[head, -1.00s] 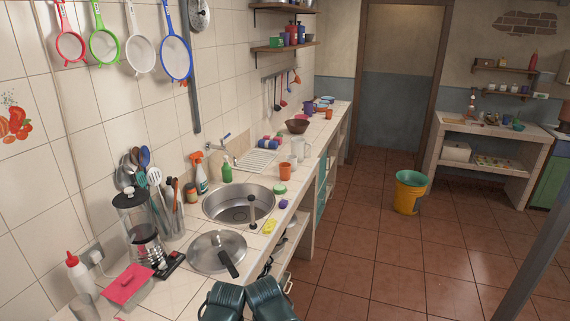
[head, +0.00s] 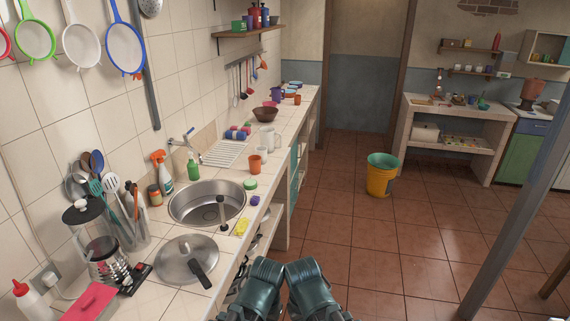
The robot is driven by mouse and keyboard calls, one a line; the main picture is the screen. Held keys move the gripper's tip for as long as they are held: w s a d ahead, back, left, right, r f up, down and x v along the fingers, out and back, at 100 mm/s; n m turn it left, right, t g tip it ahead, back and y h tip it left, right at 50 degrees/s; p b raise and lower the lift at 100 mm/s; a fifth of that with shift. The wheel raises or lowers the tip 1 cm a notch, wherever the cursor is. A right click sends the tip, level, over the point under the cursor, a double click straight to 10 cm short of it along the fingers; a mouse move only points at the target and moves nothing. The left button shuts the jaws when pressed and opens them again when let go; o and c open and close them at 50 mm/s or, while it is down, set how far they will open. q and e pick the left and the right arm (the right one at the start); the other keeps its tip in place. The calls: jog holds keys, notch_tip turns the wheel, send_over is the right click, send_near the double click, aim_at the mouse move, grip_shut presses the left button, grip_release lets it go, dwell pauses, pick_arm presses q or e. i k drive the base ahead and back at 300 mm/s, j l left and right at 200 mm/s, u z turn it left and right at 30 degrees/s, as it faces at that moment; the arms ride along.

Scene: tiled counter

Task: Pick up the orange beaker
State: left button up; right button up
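An orange beaker (head: 255,164) stands upright on the tiled counter, just beyond the sink and close to the counter's front edge. A second, smaller orange cup (head: 297,99) stands far along the same counter. Two dark teal links of my arms show at the bottom middle, in front of the counter and well short of the beaker. No gripper fingers show in the head view. Nothing touches the orange beaker that I can see.
A steel sink (head: 207,204), a pan lid (head: 187,260) and a yellow sponge (head: 242,226) lie on the near side of the beaker. A white jug (head: 266,138) stands behind it. A yellow bucket (head: 382,175) stands on the floor; the floor before the counter is clear.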

aim_at(255, 162)
jog(key=i+z, duration=0.4)
jog(key=i, duration=0.25)
jog(key=i+z, duration=0.1)
jog(key=i, duration=0.9)
jog(key=i+z, duration=0.3)
jog(key=i+j+z, duration=0.15)
jog(key=i+z, duration=0.6)
jog(key=z, duration=0.2)
jog(key=u, duration=0.45)
jog(key=i+u, duration=0.1)
jog(key=u, duration=0.4)
jog(key=l+u, duration=0.1)
jog(key=u, duration=0.85)
jog(key=l+u, duration=0.1)
jog(key=u, duration=0.35)
jog(key=l+u, duration=0.1)
jog(key=u, duration=0.85)
jog(key=k+l+u, duration=0.1)
jog(key=u, duration=0.3)
jog(key=k+l+u, duration=0.1)
jog(key=u, duration=0.35)
